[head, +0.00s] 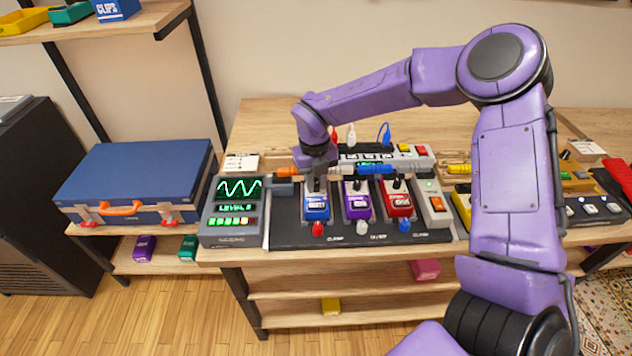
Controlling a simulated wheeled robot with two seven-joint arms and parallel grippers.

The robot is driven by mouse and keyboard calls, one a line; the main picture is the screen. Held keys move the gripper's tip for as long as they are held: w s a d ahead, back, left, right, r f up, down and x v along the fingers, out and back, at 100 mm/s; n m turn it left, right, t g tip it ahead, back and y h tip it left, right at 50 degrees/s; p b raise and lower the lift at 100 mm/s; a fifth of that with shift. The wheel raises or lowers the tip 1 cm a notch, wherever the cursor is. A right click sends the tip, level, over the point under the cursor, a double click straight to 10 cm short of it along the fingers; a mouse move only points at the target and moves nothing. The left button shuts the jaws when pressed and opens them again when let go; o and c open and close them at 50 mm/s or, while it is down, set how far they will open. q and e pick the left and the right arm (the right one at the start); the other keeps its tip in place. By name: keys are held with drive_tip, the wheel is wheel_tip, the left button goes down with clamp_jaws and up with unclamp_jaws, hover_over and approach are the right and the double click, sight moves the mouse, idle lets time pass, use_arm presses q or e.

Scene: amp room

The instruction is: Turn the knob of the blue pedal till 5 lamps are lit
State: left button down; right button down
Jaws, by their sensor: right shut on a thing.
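The blue pedal (317,207) stands at the left end of the row on the black pedalboard (340,237). My right gripper (317,183) points down over its top end and is shut on its knob, which the fingers mostly hide. The grey meter box (232,211) stands left of the pedalboard, with a green wave on its screen and a level readout too small to read surely. Its lamp row (231,222) has several lamps lit; I cannot tell the exact number. My left gripper is out of view.
A purple pedal (357,204) and a red pedal (397,203) stand close to the right of the blue one. Cables and a power strip (412,156) lie behind. A blue case (135,177) lies at left. My right arm hides part of the table's right side.

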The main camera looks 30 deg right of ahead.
drive_tip(key=shift+w+r, duration=0.1)
drive_tip(key=c, duration=1.3)
unclamp_jaws()
drive_tip(key=shift+d, duration=0.1)
drive_tip(key=shift+o, duration=0.2)
wheel_tip(320, 180, up, 10)
drive_tip(key=b, duration=0.1)
drive_tip(key=shift+r, duration=0.2)
